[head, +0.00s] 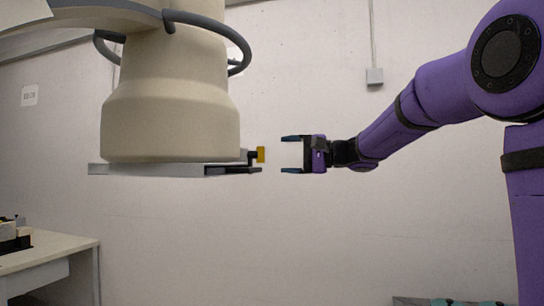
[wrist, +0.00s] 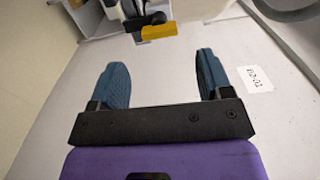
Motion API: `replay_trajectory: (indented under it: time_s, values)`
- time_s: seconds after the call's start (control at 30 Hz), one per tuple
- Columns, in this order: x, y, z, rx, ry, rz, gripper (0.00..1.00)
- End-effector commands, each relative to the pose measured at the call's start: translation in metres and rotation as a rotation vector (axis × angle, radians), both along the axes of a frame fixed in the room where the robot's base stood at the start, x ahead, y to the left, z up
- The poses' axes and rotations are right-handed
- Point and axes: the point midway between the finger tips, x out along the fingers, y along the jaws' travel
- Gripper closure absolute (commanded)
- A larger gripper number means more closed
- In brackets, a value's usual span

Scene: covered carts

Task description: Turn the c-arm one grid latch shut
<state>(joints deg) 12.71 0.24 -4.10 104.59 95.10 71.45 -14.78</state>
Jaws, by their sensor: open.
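The C-arm's cream detector housing (head: 172,100) hangs at the left in the head view, with a flat grey grid plate (head: 140,169) under it. The latch (head: 261,155) is a small yellow tab on a black arm at the plate's right end. It also shows in the wrist view (wrist: 159,32), at the top centre, beyond the fingertips. My gripper (head: 290,154) is open and empty, a short gap to the right of the latch and at about its height. In the wrist view its two blue fingers (wrist: 162,70) stand apart with nothing between them.
A dark cable loop (head: 238,58) curves around the upper housing. A white table (head: 50,258) with small dark items stands at the lower left. A pale wall with a small box (head: 374,76) lies behind. The space below the plate and gripper looks clear.

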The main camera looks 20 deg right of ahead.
Motion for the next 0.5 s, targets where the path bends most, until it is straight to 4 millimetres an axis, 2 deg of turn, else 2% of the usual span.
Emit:
replay_trajectory:
  time_s: [0.2,0.5]
  values:
    - [-0.015,-0.021,0.000,0.001,0.001,-0.001,0.28]
    - [-0.019,-0.026,0.000,0.001,0.001,-0.001,0.28]
